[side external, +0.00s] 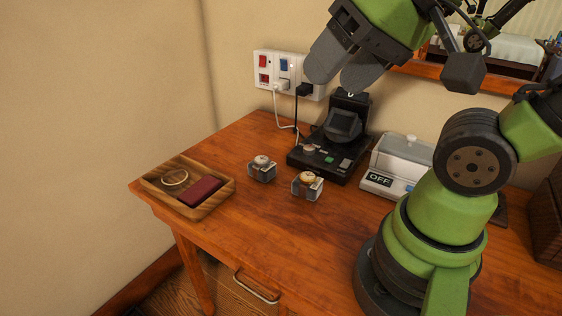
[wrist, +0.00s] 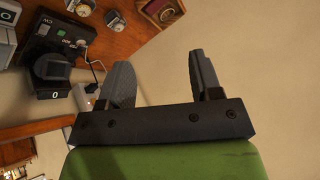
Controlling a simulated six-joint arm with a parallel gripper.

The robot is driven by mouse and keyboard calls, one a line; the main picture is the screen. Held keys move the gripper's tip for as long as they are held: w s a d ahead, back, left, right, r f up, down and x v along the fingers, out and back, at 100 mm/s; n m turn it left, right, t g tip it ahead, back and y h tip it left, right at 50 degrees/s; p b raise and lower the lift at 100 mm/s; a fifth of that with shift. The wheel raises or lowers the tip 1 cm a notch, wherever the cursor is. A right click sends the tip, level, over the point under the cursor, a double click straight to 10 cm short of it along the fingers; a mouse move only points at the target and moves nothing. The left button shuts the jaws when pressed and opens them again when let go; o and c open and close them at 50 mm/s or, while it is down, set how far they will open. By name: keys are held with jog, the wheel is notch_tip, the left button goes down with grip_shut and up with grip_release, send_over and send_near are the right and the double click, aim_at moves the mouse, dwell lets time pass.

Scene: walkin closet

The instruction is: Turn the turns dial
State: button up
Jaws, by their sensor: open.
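A black watch winder (side external: 325,160) stands on the desk near the wall, with a square tilted holder (side external: 343,124) on top. A small light round knob (side external: 309,148), which looks like the turns dial, sits on its front panel beside a green button (side external: 329,159). In the wrist view the winder (wrist: 42,38) is at upper left, with "CW" lettering and a "0" marking; the dial's setting is too small to read. My gripper (side external: 340,76) is open and empty, above and behind the panel near the wall sockets. Its spread fingers also show in the wrist view (wrist: 158,64), apart from the winder.
Two watches on clear stands (side external: 262,172) (side external: 307,187) stand in front of the winder. A wooden tray (side external: 222,196) is at the left. A white box marked OFF (side external: 385,184) stands right of the winder. A wall socket panel (side external: 284,66) with cords is behind. The front desk is clear.

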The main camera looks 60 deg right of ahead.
jog(key=w+d+m+g+h, duration=0.1)
jog(key=w+d+m+g, duration=0.1)
jog(key=w+d+m, duration=0.45)
jog(key=m+g, duration=0.5)
jog(key=m, duration=0.3)
send_over(309, 147)
notch_tip(309, 147, down, 18)
jog(key=f, duration=0.1)
jog(key=shift+h, duration=0.4)
notch_tip(309, 147, down, 9)
jog(key=c, duration=0.9)
jog(key=shift+c, duration=0.2)
